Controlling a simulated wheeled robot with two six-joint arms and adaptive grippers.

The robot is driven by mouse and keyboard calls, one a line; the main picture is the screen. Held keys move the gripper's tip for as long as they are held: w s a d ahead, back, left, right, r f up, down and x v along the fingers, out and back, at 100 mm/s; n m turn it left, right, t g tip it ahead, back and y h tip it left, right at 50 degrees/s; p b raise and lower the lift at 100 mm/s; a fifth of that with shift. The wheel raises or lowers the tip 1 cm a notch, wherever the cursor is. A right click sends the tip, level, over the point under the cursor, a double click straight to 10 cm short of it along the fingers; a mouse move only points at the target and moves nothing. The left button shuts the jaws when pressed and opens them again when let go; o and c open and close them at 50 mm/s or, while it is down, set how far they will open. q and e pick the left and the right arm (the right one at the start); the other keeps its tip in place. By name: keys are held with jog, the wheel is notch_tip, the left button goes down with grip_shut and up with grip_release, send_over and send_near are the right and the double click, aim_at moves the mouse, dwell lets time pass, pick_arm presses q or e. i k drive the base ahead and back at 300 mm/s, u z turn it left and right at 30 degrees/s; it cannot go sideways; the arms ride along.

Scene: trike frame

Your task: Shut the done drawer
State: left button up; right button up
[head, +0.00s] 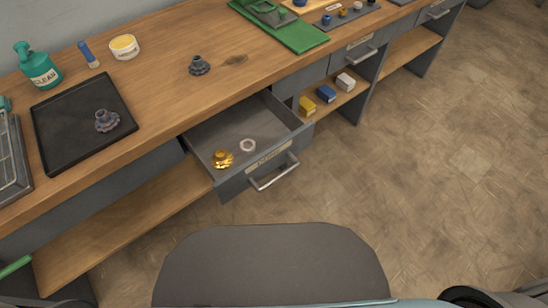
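A grey drawer (232,136) under the workbench is pulled out. Its front has a pale label (268,161), too small to read surely, and a silver bar handle (275,172). Inside lie a gold flanged part (222,159) and a pale ring (248,145), apart from each other. Neither of my grippers is in view, and nothing is touching the handle.
On the wooden bench (165,60) are a black tray (65,135) with a dark geared part (107,120), another dark part (199,65), a teal bottle (38,67) and a green mat (300,38). Another drawer handle (362,57) is farther right. Floor in front is clear.

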aim_at(279, 135)
jog(key=z, duration=0.1)
jog(key=k, duration=1.05)
jog(key=u, duration=0.75)
jog(key=i, duration=0.95)
jog(key=z, duration=0.75)
